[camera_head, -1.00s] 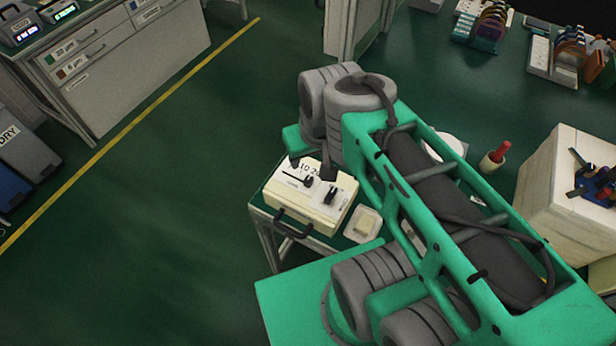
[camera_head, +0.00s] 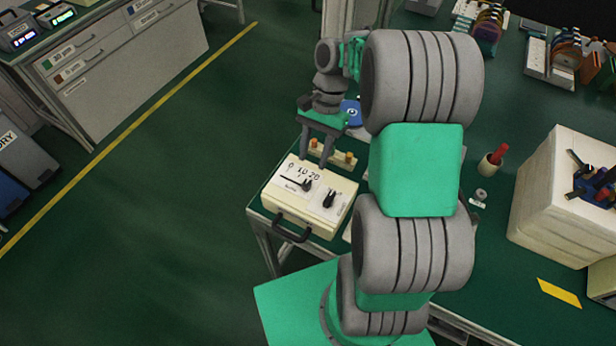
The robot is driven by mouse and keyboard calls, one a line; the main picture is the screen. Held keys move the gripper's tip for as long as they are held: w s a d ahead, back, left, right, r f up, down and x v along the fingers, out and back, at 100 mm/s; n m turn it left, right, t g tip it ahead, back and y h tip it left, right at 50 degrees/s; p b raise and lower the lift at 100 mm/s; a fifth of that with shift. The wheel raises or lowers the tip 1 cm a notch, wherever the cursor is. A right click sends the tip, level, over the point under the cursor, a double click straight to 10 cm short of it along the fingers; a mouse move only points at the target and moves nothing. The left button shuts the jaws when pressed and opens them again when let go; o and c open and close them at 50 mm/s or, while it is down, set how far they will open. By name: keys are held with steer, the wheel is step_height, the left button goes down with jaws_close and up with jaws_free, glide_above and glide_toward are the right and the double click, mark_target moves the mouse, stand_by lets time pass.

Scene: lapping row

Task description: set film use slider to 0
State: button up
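A cream box (camera_head: 318,213) with a dark handle on its front sits at the near left corner of the green bench. Its top carries a slot with a printed scale whose numbers look like 0, 10 and 20. The dark slider knob (camera_head: 307,185) stands near the right end of that slot, toward the high numbers. A second dark knob (camera_head: 329,199) sits to its right on the same top. My gripper (camera_head: 314,163) points down over the far edge of the box, behind the scale. Its two fingers are apart with nothing between them. Whether the tips touch the box is unclear.
A wooden block with orange knobs (camera_head: 345,158) stands just behind the box. A blue round item (camera_head: 351,112) lies farther back. My arm hides much of the bench to the right. A red-topped bottle (camera_head: 494,160) and a white crate (camera_head: 545,205) stand beyond it.

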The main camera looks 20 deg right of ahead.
mark_target(307, 182)
steer(key=x, duration=0.7)
steer(key=shift+a+f, duration=0.15)
steer(key=shift+c, duration=0.2)
jaws_close()
stand_by(0.9)
